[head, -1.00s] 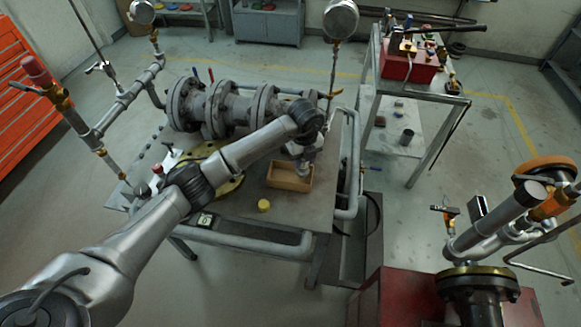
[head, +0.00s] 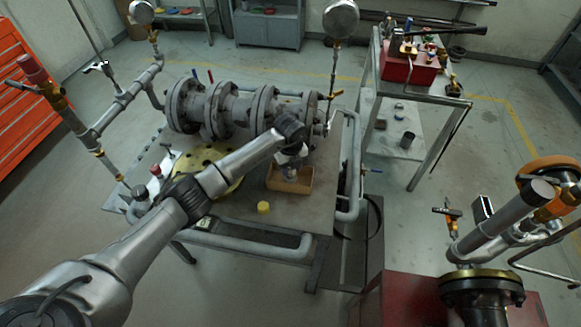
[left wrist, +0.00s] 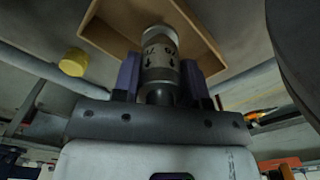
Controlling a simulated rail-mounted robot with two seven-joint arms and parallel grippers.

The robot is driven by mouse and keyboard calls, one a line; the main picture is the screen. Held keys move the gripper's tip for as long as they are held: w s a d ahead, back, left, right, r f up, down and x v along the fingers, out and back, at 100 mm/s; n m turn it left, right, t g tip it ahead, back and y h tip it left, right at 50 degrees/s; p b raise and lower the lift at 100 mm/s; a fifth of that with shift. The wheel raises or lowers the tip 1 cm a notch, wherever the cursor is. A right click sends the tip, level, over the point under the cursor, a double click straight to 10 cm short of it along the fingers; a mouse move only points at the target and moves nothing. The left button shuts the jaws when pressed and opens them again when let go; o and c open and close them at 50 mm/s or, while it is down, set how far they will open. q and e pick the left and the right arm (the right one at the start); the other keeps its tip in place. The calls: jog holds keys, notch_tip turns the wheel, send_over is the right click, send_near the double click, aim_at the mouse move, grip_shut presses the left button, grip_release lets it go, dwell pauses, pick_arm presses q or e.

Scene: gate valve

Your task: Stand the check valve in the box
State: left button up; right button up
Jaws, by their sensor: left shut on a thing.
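The check valve (left wrist: 160,60) is a short metal cylinder with a pale label band and dark arrows. My left gripper (left wrist: 160,80) is shut on it in the left wrist view, one dark finger on each side. The wooden box (head: 292,184) is small and open-topped, on the bench near its front right. It also shows in the left wrist view (left wrist: 205,40), behind the valve's far end. In the head view my left gripper (head: 290,168) is over the box, pointing down. I cannot tell whether the valve touches the box floor. My right gripper is not in view.
A large flanged gate valve (head: 230,110) lies just behind the box. A yellow cap (head: 263,207) sits in front of it at left. A yellow flange disc (head: 215,165) lies to the left. A bent pipe (head: 352,165) runs along the bench's right side.

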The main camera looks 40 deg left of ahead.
pick_arm(q)
jog(key=o, duration=1.2)
jog(key=shift+c, duration=0.2)
